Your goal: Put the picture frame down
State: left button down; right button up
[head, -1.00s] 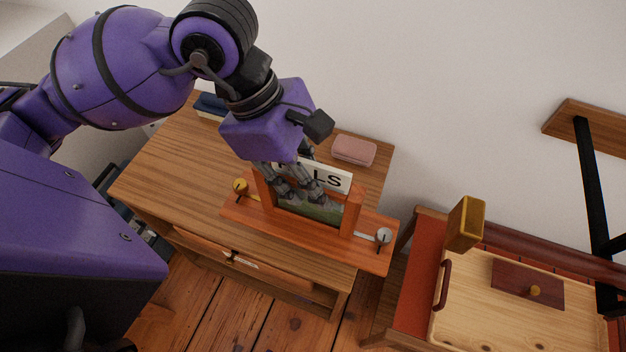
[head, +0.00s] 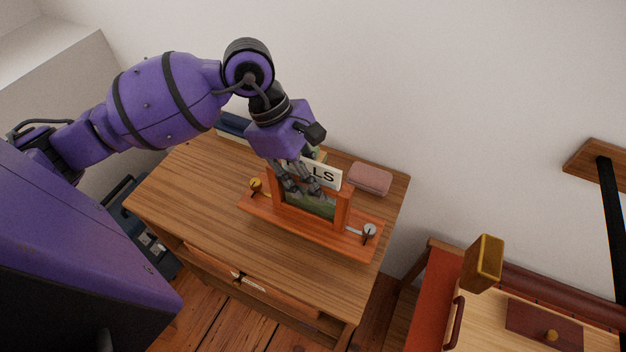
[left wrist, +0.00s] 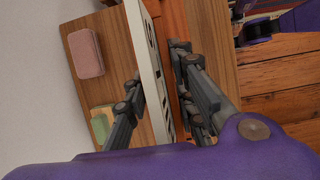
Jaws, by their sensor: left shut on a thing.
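A white sign lettered "LS" (head: 325,175) stands up behind the picture, and also shows edge-on in the left wrist view (left wrist: 150,75). My right gripper is out of view.
A pink case (head: 371,178) lies at the dresser's back right. Blue books (head: 232,125) lie at the back left. A red-edged bench with a light tray (head: 480,330) and a gold block (head: 482,262) stand to the right. Bare dresser top lies left of the frame.

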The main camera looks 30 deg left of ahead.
pick_arm(q)
jog(key=shift+w+a+f, duration=0.1)
jog(key=shift+w+f, duration=0.1)
jog(key=shift+f, duration=0.5)
jog(key=shift+w+a+f, duration=0.15)
jog(key=shift+f, duration=0.5)
jog(key=shift+w+a+f, duration=0.1)
jog(key=shift+w+f, duration=0.1)
jog(key=shift+f, duration=0.65)
jog(key=c, duration=1.5)
grip_release()
jog(key=shift+s+f, duration=0.1)
jog(key=shift+o, duration=0.2)
jog(key=v, duration=1.2)
jog(key=shift+s+d, duration=0.1)
